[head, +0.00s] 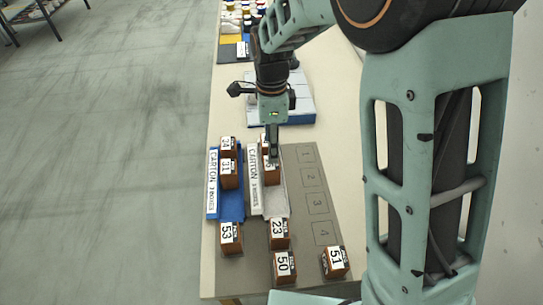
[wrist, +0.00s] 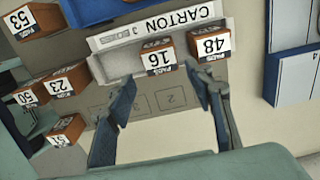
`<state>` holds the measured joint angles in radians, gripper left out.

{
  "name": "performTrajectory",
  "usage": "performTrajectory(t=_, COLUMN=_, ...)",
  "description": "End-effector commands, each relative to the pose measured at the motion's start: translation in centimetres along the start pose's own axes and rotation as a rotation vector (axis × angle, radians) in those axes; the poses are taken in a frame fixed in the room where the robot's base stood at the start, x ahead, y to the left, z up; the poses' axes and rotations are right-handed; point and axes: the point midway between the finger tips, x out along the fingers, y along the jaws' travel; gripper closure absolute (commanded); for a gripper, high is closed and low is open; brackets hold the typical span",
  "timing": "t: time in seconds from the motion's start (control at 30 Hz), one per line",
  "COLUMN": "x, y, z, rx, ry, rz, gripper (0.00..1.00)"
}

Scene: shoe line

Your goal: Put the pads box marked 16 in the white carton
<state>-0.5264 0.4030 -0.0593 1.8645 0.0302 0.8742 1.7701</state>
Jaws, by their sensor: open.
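The brown pads box marked 16 (wrist: 158,58) stands inside the white carton (wrist: 112,66), its label upside down in the wrist view. In the head view the box (head: 270,174) is partly hidden by my gripper (head: 273,158). In the wrist view my gripper (wrist: 163,80) is open, its fingertips apart on the near side of box 16, with nothing held between them. The white carton (head: 277,207) has a front label reading CARTON, 3 boxes. A box marked 48 (wrist: 208,45) stands beside box 16 at the carton's other end.
A blue carton (head: 232,207) with two boxes stands left of the white one. Boxes marked 53 (head: 230,238), 23 (head: 279,235), 50 (head: 284,267) and 51 (head: 335,262) stand on the grey mat nearer the front. Numbered mat squares (head: 318,204) at the right are empty.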

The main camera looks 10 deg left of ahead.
Motion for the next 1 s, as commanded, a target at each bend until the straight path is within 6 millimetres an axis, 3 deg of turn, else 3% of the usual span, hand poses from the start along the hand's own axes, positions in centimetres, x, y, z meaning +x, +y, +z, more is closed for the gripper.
performTrajectory(t=0.1, x=-1.9, y=-0.1, z=0.0, rx=-0.001, ry=0.000, rz=-0.002, gripper=0.52)
performTrajectory(t=0.3, x=-3.3, y=0.0, z=0.0, rx=-0.001, ry=0.000, rz=0.000, gripper=0.52)
performTrajectory(t=0.83, x=-3.3, y=0.1, z=0.1, rx=-0.006, ry=-0.002, rz=-0.001, gripper=0.52)
performTrajectory(t=1.0, x=-3.0, y=0.7, z=1.7, rx=-0.100, ry=-0.051, rz=-0.030, gripper=0.52)
